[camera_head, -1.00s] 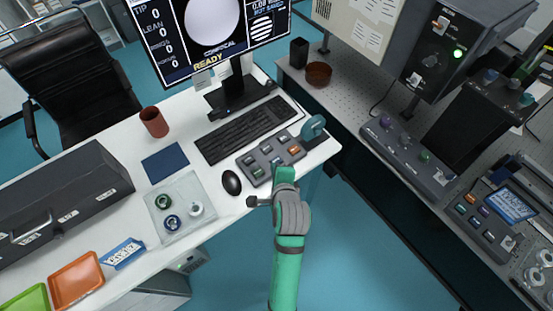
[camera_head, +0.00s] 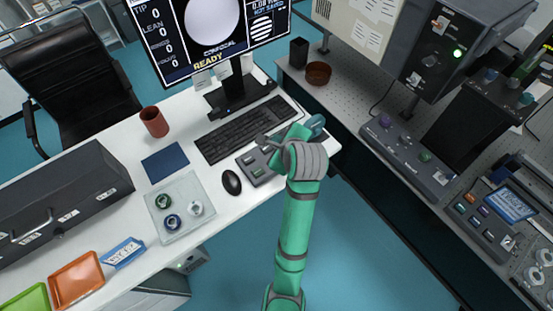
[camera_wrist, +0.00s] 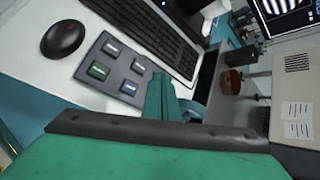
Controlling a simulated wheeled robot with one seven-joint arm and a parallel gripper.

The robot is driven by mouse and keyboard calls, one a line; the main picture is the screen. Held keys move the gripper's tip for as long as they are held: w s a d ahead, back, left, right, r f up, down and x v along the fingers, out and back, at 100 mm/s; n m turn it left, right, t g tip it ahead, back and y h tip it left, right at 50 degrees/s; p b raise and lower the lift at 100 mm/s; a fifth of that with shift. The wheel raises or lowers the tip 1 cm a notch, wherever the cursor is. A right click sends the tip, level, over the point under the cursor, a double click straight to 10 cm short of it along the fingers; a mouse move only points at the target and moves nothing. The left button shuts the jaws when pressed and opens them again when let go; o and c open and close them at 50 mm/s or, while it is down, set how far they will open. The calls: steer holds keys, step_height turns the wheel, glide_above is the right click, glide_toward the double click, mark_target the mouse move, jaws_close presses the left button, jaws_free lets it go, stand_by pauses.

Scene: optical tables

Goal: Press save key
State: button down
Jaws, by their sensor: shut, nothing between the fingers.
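A grey keypad (camera_head: 259,172) with several small keys lies at the front right of the white desk, beside the black keyboard. The key labels are too small to read, and contact with a key cannot be told. The monitor (camera_head: 210,30) reads "READY" and "NOT SAVED".
A black mouse (camera_head: 231,182) lies left of the keypad, and the keyboard (camera_head: 245,130) behind it.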

steer(key=shift+f, duration=4.35)
steer(key=shift+f, duration=0.2)
steer(key=shift+f, duration=0.25)
steer(key=shift+f, duration=0.4)
steer(key=shift+r, duration=0.85)
steer(key=shift+r, duration=2.5)
